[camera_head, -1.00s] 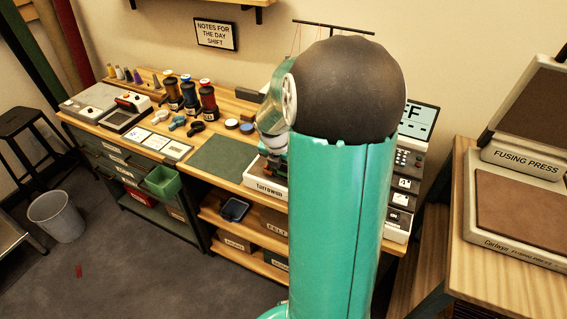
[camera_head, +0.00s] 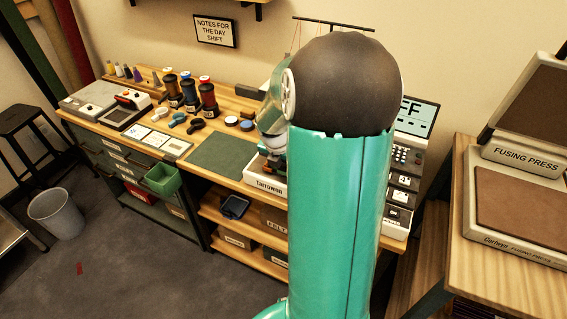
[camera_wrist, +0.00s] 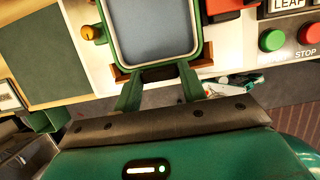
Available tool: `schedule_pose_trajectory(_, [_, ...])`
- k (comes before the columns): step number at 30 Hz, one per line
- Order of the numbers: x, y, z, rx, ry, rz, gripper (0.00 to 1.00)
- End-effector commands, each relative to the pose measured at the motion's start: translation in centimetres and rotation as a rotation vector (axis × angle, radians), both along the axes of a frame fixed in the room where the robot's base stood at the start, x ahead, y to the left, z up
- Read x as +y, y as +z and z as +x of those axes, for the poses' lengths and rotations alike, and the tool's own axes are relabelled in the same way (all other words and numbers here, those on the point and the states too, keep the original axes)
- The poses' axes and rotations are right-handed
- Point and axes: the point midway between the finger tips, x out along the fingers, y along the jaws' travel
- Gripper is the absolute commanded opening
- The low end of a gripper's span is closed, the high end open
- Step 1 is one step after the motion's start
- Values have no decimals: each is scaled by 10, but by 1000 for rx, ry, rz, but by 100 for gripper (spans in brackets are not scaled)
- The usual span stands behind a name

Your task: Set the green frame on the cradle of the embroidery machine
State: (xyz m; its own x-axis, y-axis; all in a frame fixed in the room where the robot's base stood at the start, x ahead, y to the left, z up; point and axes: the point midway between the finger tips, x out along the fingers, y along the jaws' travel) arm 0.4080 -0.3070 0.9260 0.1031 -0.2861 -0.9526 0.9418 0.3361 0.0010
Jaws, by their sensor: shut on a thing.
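The green frame (camera_wrist: 206,38), with grey-blue fabric inside, fills the top middle of the wrist view. My gripper (camera_wrist: 160,80) is shut on the near edge of the frame. Orange-brown cradle blocks (camera_wrist: 120,73) show at the frame's near corners, on the white embroidery machine (camera_wrist: 243,45). The frame lies over or between these blocks; I cannot tell whether it rests on them. In the head view the machine's white base (camera_head: 262,188) shows left of my arm, and my arm hides the frame and my gripper.
A dark green mat (camera_wrist: 40,50) lies left of the machine. Red and green buttons (camera_wrist: 271,40) are on its right panel. An orange knob (camera_wrist: 92,33) stands close to the frame's left side. The fusing press (camera_head: 520,195) stands on a table at the right.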

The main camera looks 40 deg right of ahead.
Motion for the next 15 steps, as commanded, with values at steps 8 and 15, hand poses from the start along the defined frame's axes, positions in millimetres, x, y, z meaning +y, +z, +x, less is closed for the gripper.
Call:
schedule_pose_trajectory(8, [0, -3, 0, 0, 0, 0, 21])
schedule_pose_trajectory(15, [0, -5, 0, 0, 0, -1, 53])
